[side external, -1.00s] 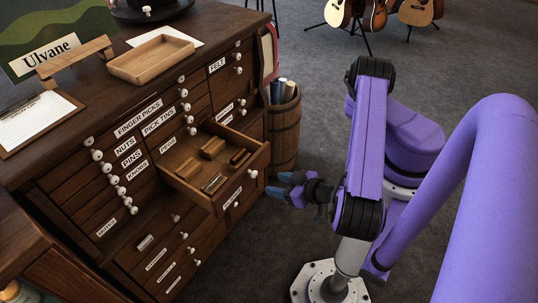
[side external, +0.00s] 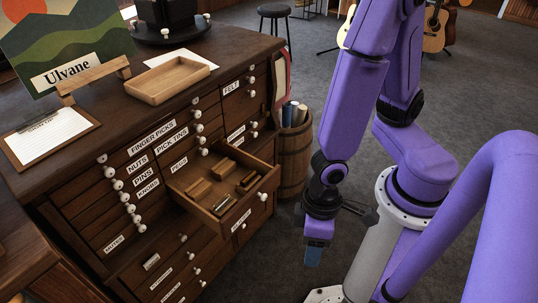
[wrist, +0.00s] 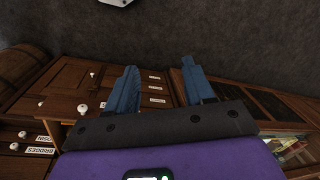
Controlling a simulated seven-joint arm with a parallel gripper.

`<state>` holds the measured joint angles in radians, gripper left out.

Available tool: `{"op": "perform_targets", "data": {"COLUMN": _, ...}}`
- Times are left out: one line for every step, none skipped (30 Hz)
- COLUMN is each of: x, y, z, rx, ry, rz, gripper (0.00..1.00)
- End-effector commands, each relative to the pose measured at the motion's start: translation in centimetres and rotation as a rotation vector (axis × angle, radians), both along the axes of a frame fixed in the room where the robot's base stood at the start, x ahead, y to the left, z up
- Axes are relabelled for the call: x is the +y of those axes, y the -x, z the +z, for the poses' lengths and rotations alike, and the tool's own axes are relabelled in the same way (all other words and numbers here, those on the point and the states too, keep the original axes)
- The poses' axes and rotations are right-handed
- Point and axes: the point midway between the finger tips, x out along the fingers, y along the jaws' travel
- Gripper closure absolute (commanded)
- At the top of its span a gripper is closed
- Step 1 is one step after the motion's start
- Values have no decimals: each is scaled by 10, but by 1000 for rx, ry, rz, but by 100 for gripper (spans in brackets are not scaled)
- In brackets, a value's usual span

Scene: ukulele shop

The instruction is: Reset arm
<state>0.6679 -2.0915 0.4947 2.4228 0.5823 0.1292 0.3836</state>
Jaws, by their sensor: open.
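My gripper (side external: 314,254) hangs low in the side external view, pointing down, to the right of the cabinet and clear of it. In the wrist view my gripper (wrist: 158,86) shows two blue fingers spread apart with nothing between them. The wooden cabinet (side external: 125,238) has one drawer (side external: 240,207) pulled open. Small wooden blocks and other small pieces lie in its compartments. My gripper is apart from the drawer, to its right and lower in the picture.
A barrel (side external: 294,165) with rolled items stands beside the cabinet's right end. A wooden tray (side external: 167,81), a clipboard (side external: 47,135) and the Ulvane sign (side external: 72,74) are on the cabinet top. Guitars (side external: 434,30) stand at the back. Grey floor (side external: 330,95) is open behind my arm.

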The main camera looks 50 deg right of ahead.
Motion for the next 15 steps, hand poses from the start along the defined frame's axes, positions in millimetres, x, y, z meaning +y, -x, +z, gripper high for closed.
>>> {"op": "perform_targets", "data": {"x": -1, "y": -1, "z": 17, "rx": 13, "ry": -19, "rz": 47, "gripper": 47}}
{"op": "perform_targets", "data": {"x": -4, "y": -2, "z": 26, "rx": 18, "ry": -24, "rz": 78, "gripper": 47}}
{"op": "perform_targets", "data": {"x": -8, "y": -3, "z": 37, "rx": 24, "ry": -29, "rz": 119, "gripper": 47}}
{"op": "perform_targets", "data": {"x": -11, "y": -3, "z": 45, "rx": 27, "ry": -32, "rz": 152, "gripper": 47}}
{"op": "perform_targets", "data": {"x": -15, "y": -4, "z": 53, "rx": 28, "ry": -36, "rz": 183, "gripper": 47}}
{"op": "perform_targets", "data": {"x": -21, "y": -5, "z": 64, "rx": 27, "ry": -38, "rz": 226, "gripper": 47}}
{"op": "perform_targets", "data": {"x": -26, "y": -7, "z": 71, "rx": 25, "ry": -39, "rz": 256, "gripper": 47}}
{"op": "perform_targets", "data": {"x": -31, "y": -8, "z": 79, "rx": 21, "ry": -39, "rz": 287, "gripper": 47}}
{"op": "perform_targets", "data": {"x": -38, "y": -10, "z": 89, "rx": 14, "ry": -37, "rz": 327, "gripper": 47}}
{"op": "perform_targets", "data": {"x": -44, "y": -12, "z": 96, "rx": 8, "ry": -34, "rz": 355, "gripper": 47}}
{"op": "perform_targets", "data": {"x": -51, "y": -14, "z": 103, "rx": 1, "ry": -31, "rz": 385, "gripper": 47}}
{"op": "perform_targets", "data": {"x": -60, "y": -16, "z": 111, "rx": -11, "ry": -24, "rz": 421, "gripper": 47}}
{"op": "perform_targets", "data": {"x": -67, "y": -18, "z": 117, "rx": -21, "ry": -18, "rz": 449, "gripper": 47}}
{"op": "perform_targets", "data": {"x": -74, "y": -20, "z": 123, "rx": -31, "ry": -10, "rz": 473, "gripper": 47}}
{"op": "perform_targets", "data": {"x": -84, "y": -22, "z": 131, "rx": -44, "ry": 0, "rz": 503, "gripper": 47}}
